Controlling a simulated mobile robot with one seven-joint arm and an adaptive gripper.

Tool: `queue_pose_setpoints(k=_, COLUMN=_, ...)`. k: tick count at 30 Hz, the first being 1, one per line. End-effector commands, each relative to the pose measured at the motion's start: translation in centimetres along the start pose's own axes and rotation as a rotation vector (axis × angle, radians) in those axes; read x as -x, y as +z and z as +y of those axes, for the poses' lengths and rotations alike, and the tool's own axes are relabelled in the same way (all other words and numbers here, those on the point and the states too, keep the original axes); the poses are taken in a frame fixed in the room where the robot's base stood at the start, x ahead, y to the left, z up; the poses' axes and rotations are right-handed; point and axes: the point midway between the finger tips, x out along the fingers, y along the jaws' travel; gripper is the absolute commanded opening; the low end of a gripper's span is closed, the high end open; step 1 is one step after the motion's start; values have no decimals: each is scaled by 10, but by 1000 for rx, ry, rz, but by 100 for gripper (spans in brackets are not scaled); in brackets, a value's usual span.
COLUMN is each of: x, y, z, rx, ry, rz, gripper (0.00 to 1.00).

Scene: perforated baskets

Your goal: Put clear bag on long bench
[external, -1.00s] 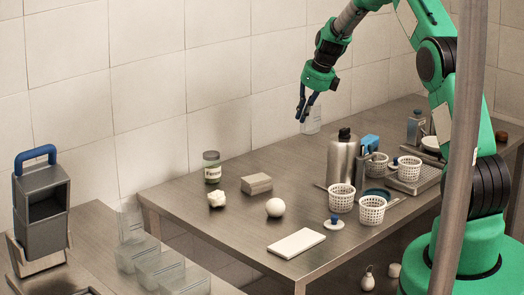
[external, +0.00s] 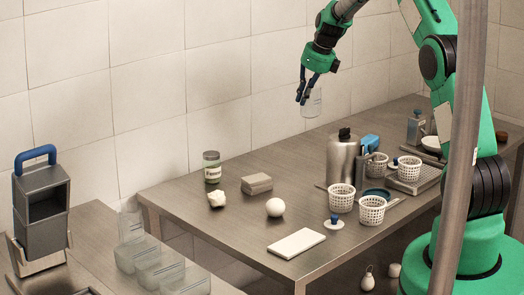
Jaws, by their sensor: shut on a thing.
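My gripper (external: 304,97) is shut on a clear, see-through item, which looks like the clear bag (external: 313,104). It hangs from the fingertips above the back part of the large steel bench (external: 225,205), in front of the tiled wall. Its exact shape is hard to make out. The gap between the bag and the bench top is visible. I cannot tell whether this bench or the lower left steel counter (external: 95,222) is the long bench.
On the large bench stand a labelled jar (external: 212,167), a grey block (external: 257,184), a white ball (external: 275,207), a white board (external: 297,243), a steel bottle (external: 341,160) and perforated baskets (external: 371,210). Clear bins (external: 160,270) and a grey box (external: 42,205) are at left. The bench's left-front surface has free room.

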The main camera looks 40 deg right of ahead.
Motion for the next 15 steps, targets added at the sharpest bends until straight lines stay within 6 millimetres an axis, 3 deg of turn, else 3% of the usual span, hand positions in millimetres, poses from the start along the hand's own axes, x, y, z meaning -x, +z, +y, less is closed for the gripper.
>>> queue_pose_setpoints(k=2, x=14, y=6, z=0, rx=1, ry=-1, rz=-1, gripper=0)
queue_pose_setpoints(k=8, x=7, y=20, z=37, rx=45, ry=19, rz=1, gripper=0)
queue_pose_setpoints(k=11, x=4, y=28, z=61, rx=74, ry=30, rz=0, gripper=0)
queue_pose_setpoints(k=15, x=-2, y=42, z=108, rx=130, ry=54, rz=1, gripper=0)
